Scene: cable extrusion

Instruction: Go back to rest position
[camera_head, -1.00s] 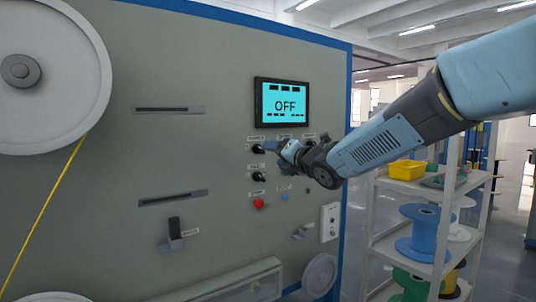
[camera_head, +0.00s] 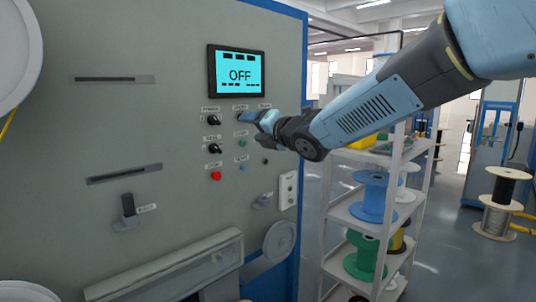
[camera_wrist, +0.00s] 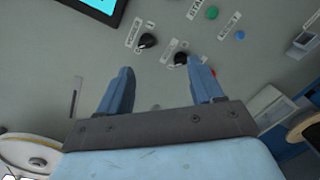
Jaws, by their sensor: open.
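My gripper (camera_head: 246,118) is in front of the grey machine's control panel, to the right of the upper black knob (camera_head: 213,119). In the wrist view its two blue fingers stand apart with nothing between them, so my gripper (camera_wrist: 160,68) is open. That view shows the panel past the fingertips, with a black knob (camera_wrist: 147,41) and another black knob (camera_wrist: 181,58). A lower black knob (camera_head: 214,149) and a red button (camera_head: 216,176) sit below the upper knob. The screen (camera_head: 238,73) reads OFF. My arm reaches in from the upper right.
A white shelf (camera_head: 345,215) with a blue spool (camera_head: 373,197) and a green spool (camera_head: 364,258) stands right of the machine. A lever (camera_head: 128,206) and a ledge (camera_head: 165,268) stick out low on the machine. Open floor (camera_head: 440,255) lies at the right.

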